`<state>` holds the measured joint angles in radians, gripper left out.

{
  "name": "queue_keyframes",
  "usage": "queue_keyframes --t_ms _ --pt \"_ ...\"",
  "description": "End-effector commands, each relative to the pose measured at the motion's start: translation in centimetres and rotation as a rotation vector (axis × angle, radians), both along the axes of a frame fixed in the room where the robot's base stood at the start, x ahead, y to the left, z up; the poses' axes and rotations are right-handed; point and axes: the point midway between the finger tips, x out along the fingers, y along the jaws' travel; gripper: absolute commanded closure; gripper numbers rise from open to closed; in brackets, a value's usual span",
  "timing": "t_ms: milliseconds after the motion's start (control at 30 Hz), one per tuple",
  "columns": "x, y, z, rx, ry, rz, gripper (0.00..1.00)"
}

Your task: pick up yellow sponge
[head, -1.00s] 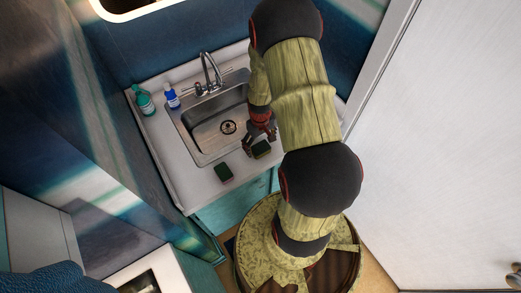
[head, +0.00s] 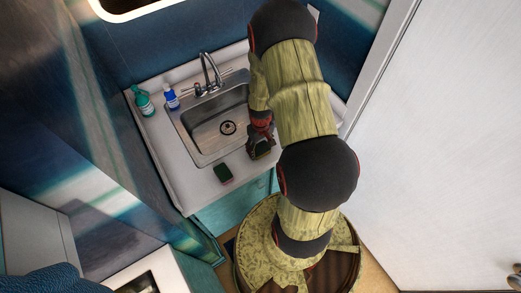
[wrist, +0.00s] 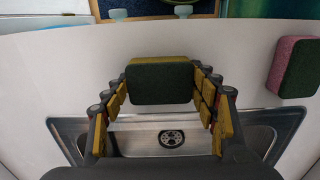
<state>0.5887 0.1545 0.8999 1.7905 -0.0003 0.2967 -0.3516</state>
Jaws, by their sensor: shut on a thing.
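The yellow sponge (wrist: 161,83) has a dark green scouring face turned toward the wrist camera, and a strip of its yellow body shows along the far edge. My gripper (wrist: 162,90) is shut on it, with one finger at each short end. In the head view my gripper (head: 260,147) is at the front right of the sink, over the white counter edge, and the sponge is mostly hidden by the fingers. I cannot tell whether the sponge is clear of the counter.
The steel sink (head: 210,135) and faucet (head: 208,72) are behind. A green bottle (head: 145,103) and a blue bottle (head: 172,98) stand at the back left.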

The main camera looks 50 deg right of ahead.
Motion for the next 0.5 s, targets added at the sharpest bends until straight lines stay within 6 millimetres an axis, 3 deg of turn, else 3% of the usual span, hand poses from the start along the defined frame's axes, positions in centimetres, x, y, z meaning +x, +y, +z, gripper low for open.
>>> queue_keyframes --t_ms 267,500 --pt "0.0 0.0 0.2 0.000 -0.001 0.000 0.52" --pt "0.1 0.0 2.2 -0.001 -0.002 0.000 0.52"
